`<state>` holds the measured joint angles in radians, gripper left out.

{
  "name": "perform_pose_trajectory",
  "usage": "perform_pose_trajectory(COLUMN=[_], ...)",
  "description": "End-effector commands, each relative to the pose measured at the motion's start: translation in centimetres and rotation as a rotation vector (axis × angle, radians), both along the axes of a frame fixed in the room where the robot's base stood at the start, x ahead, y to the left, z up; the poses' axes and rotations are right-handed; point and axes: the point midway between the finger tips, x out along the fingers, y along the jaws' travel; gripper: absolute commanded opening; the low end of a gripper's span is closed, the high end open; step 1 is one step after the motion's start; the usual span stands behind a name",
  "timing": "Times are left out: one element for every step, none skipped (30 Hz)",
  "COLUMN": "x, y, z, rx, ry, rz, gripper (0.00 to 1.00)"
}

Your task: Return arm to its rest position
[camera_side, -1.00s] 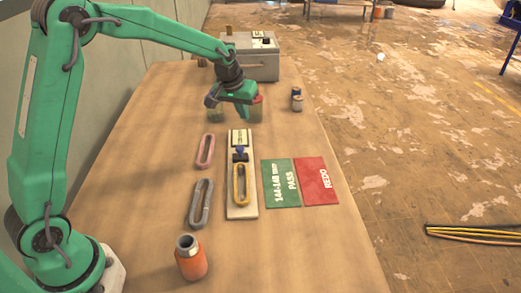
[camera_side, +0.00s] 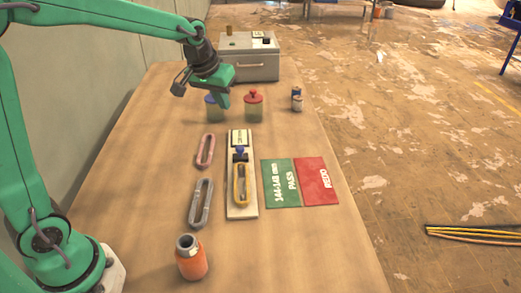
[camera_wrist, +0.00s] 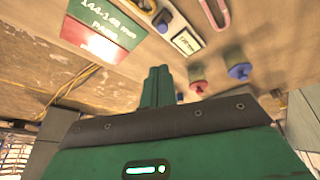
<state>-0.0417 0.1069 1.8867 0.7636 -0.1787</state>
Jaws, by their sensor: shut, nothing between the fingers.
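My gripper (camera_side: 223,101) is shut and empty, held above the table in front of the grey case. Its green fingers also show together in the wrist view (camera_wrist: 157,82). Below and to its right, a white board (camera_side: 241,209) lies on the table with a yellow oblong link (camera_side: 236,187) and a blue-knobbed clamp (camera_side: 240,154) on it. A jar with a blue lid (camera_side: 214,114) is partly hidden behind my gripper. A jar with a red lid (camera_side: 254,105) stands just to the right.
A pink link (camera_side: 200,152) and a grey link (camera_side: 194,204) lie left of the board. The green PASS mat (camera_side: 270,186) and red REDO mat (camera_side: 317,192) lie right. An orange bottle (camera_side: 191,262) stands in front.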

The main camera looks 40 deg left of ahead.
Motion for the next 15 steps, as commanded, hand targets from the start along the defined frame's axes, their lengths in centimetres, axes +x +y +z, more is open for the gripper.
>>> perform_pose_trajectory(x=[-1.2, -1.8, -2.7, -3.3, -4.0, -4.9, -5.6, -6.3, -7.1, -7.8, -8.5, -9.4, -10.0, -10.7, -11.6], y=[-0.2, -0.2, -0.3, -0.4, -0.5, -0.6, -0.7, -0.7, -0.8, -0.9, -0.9, -1.0, -1.1, -1.1, -1.2], z=[0.8, 1.1, 1.6, 1.9, 2.2, 2.5, 2.7, 2.9, 3.2, 3.4, 3.6, 3.8, 3.9, 4.0, 4.1], rx=[0.003, 0.005, 0.007, 0.009, 0.012, 0.014, 0.017, 0.018, 0.021, 0.023, 0.025, 0.028, 0.029, 0.032, 0.035], ry=[-0.008, -0.011, -0.015, -0.019, -0.021, -0.024, -0.027, -0.029, -0.033, -0.036, -0.040, -0.044, -0.047, -0.049, -0.052], rz=[-0.009, -0.014, -0.022, -0.028, -0.033, -0.041, -0.047, -0.051, -0.059, -0.065, -0.070, -0.078, -0.083, -0.088, -0.096], gripper=[0.00, 0.00, 0.00, 0.00, 0.00, 0.00, 0.00, 0.00, 0.00, 0.00, 0.00, 0.00, 0.00, 0.00, 0.00])
